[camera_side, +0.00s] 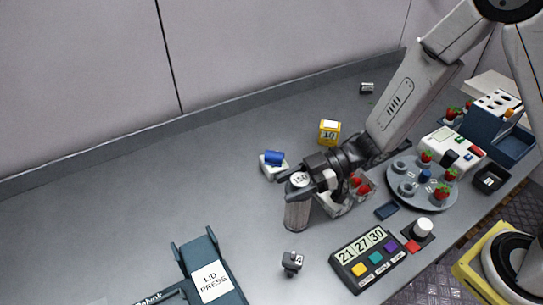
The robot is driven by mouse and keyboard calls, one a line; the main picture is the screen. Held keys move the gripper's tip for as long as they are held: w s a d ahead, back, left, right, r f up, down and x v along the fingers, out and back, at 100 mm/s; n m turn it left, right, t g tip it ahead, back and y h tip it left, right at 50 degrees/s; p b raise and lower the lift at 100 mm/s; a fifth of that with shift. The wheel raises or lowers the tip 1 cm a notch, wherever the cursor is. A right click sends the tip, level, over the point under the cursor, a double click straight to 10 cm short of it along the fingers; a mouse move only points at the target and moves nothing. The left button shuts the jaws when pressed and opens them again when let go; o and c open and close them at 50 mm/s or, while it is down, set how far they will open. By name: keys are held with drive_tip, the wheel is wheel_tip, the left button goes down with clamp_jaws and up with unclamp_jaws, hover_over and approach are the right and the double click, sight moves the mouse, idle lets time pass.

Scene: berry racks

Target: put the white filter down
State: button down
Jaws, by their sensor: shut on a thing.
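The filter looks like the upright ribbed grey cylinder (297,214) with a round white top marked 150. It stands left of the middle of the work area. My gripper (299,185) is at its upper end, coming in from the right, with dark fingers around the part just below the white top. It is shut on the cylinder. I cannot tell whether the cylinder's bottom touches the table or hangs slightly above it. The fingers hide part of its upper side.
A pale box with red berries (362,188) is close right of my gripper. A white block with a blue roll (274,161) lies behind it. Bare table lies left, before the lid press (211,281).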

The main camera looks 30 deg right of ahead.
drive_tip(key=shift+c, duration=0.4)
unclamp_jaws()
drive_tip(key=shift+r, duration=0.15)
drive_tip(key=v, duration=1.2)
idle(0.4)
